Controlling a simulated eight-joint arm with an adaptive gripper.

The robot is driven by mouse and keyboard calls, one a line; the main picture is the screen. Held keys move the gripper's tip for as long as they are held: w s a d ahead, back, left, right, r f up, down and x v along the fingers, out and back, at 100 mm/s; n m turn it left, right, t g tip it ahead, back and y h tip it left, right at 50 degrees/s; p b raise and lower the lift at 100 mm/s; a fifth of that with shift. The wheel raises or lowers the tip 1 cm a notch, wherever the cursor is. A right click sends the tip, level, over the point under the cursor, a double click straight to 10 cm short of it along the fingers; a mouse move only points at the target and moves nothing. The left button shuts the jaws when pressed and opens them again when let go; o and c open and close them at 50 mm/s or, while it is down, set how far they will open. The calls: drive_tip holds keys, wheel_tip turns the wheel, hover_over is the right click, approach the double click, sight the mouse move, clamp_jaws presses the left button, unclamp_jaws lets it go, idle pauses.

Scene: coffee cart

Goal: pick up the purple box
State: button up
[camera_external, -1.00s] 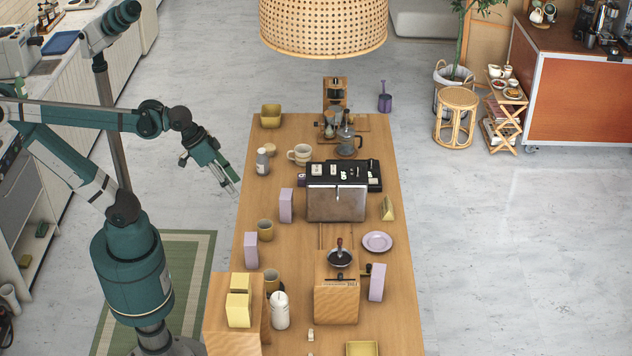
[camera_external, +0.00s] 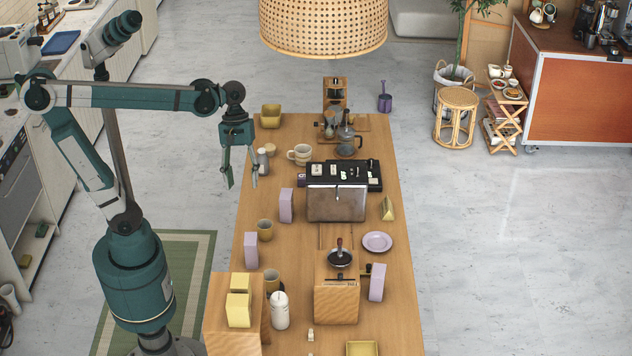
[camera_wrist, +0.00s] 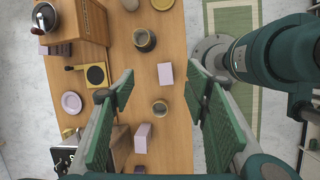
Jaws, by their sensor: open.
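Three pale purple boxes stand on the wooden table in the external view: one beside the dark machine (camera_external: 286,205), one nearer on the table's left side (camera_external: 251,250), and one right of the wooden grinder (camera_external: 377,282). The wrist view shows two, one above centre (camera_wrist: 166,73) and one lower (camera_wrist: 142,138). My gripper (camera_external: 241,182) is open and empty, pointing down over the table's left edge, apart from every box. Its spread fingers frame the view in the wrist view (camera_wrist: 158,88).
A tan cup (camera_external: 265,230) stands between the two left boxes. A grey-topped bottle (camera_external: 262,161) and a mug (camera_external: 300,153) are near my gripper. The dark machine (camera_external: 337,203) fills the table's middle. A rattan lamp (camera_external: 323,25) hangs above the far end.

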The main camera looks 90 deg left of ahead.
sight(250, 236)
drive_tip(key=f, duration=0.9)
drive_tip(key=f+n, duration=0.1)
drive_tip(key=f, duration=0.8)
drive_tip(key=f+n, duration=0.1)
drive_tip(key=f, duration=0.9)
drive_tip(key=shift+w+a+f+g+h, duration=0.1)
drive_tip(key=shift+w+a+g+h, duration=0.2)
drive_tip(key=shift+w+a, duration=0.1)
drive_tip(key=shift+f, duration=0.1)
drive_tip(key=shift+b+x, duration=0.4)
drive_tip(key=shift+x, duration=0.85)
drive_tip(key=shift+d, duration=0.1)
drive_tip(key=shift+b+x, duration=0.45)
drive_tip(key=shift+x, duration=2.1)
drive_tip(key=shift+w+d, duration=0.1)
drive_tip(key=shift+c, duration=0.3)
